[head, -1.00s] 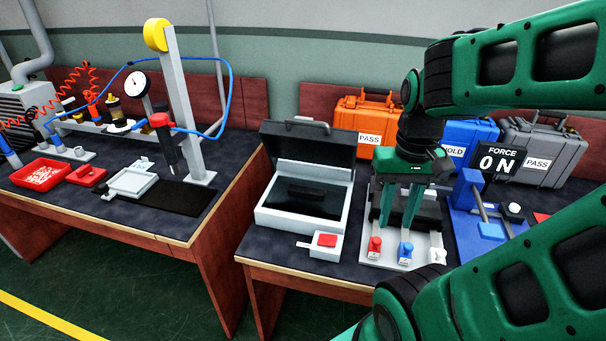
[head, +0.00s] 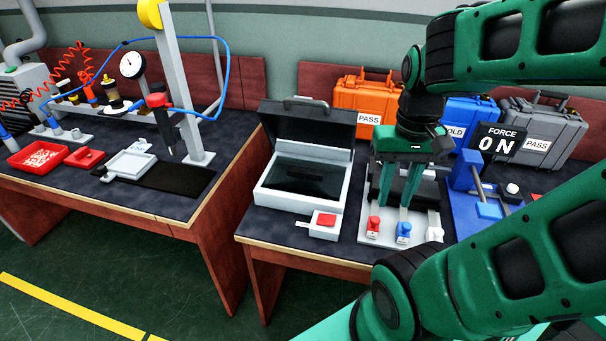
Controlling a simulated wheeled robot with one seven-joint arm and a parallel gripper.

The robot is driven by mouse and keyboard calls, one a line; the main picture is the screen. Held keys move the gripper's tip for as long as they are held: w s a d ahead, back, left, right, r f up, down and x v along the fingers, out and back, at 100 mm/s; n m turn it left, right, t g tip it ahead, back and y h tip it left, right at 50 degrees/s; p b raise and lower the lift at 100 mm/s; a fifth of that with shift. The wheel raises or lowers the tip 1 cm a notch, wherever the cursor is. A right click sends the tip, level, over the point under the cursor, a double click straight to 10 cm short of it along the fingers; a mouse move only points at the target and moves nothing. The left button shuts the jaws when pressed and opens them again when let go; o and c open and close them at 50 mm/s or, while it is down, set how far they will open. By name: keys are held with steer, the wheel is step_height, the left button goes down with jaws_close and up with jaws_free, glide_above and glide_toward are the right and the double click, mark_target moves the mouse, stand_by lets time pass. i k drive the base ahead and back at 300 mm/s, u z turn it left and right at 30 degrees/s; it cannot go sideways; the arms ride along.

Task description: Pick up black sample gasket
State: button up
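I cannot clearly make out a black sample gasket. A dark block (head: 428,190) stands on the light grey fixture plate (head: 372,238), partly hidden behind my gripper. My gripper (head: 396,203) points down over this plate, with its two green fingers apart and nothing visible between them. An open grey case (head: 268,197) with a black lid stands to the left, and its inside holds a dark insert (head: 308,176). A gasket there cannot be told from the dark lining.
Red (head: 373,227), blue (head: 403,232) and white (head: 434,234) small pieces sit along the plate's front. A small box with a red top (head: 326,220) stands left of it. A blue fixture (head: 468,215) is close on the right. Orange (head: 366,97), blue and grey cases stand behind.

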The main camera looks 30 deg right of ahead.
mark_target(300, 172)
steer(key=u, duration=1.5)
steer(key=k, duration=0.65)
steer(key=z, duration=0.15)
